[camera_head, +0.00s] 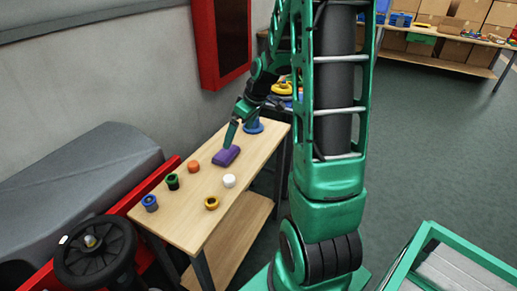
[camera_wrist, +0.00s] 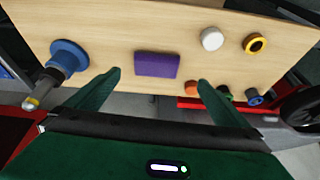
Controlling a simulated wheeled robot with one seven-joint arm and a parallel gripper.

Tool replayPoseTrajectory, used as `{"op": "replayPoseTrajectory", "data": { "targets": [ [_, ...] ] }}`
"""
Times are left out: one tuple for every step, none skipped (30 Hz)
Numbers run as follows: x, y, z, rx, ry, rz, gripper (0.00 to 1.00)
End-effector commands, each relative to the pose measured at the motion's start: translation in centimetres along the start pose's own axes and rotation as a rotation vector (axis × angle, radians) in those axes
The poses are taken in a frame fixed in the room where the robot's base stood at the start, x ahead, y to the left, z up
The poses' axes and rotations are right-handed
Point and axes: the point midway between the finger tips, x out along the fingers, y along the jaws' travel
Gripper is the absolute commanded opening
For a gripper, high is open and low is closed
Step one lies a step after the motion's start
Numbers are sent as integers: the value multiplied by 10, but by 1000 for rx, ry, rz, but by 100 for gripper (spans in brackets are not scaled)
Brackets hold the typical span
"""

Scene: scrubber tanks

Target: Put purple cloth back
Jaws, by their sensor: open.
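The purple cloth (camera_head: 226,156) lies as a folded rectangular block on the wooden table (camera_head: 185,222). It also shows in the wrist view (camera_wrist: 157,65), ahead of and between my two green fingers. My gripper (camera_wrist: 152,88) is open and empty, with a finger to each side of the cloth in that view. In the head view my gripper (camera_head: 232,133) is just above the cloth at its far side. I cannot tell whether a fingertip touches it.
A blue-based fitting (camera_wrist: 69,56) stands near my gripper. A white cap (camera_head: 229,181), yellow ring (camera_head: 212,202), orange piece (camera_head: 193,166), green-black piece (camera_head: 172,181) and blue piece (camera_head: 150,202) stand on the near half. A red wall cabinet (camera_head: 221,40) hangs behind the table.

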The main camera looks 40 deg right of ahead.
Motion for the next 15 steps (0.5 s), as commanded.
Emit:
{"op": "replayPoseTrajectory", "data": {
  "targets": [
    [-12,-8,6,26,-17,10,100],
    [-19,-13,12,49,-33,15,100],
    [-30,-20,20,85,-56,24,100],
    [-38,-26,28,116,-75,30,100],
    [-47,-32,36,147,-92,38,100],
    [-58,-41,47,192,-117,48,100],
    [-66,-47,55,227,-133,56,100],
    [-74,-53,64,262,-151,64,100],
    [-85,-62,76,311,-172,75,100],
    [-92,-68,86,347,-188,83,100],
    [-100,-75,95,383,-202,91,100],
    [-109,-84,108,433,-222,101,100],
    [-116,-90,117,470,-235,108,100],
    [-122,-97,127,508,-249,115,100],
    [-130,-106,140,557,-266,124,100]
  ]
}}
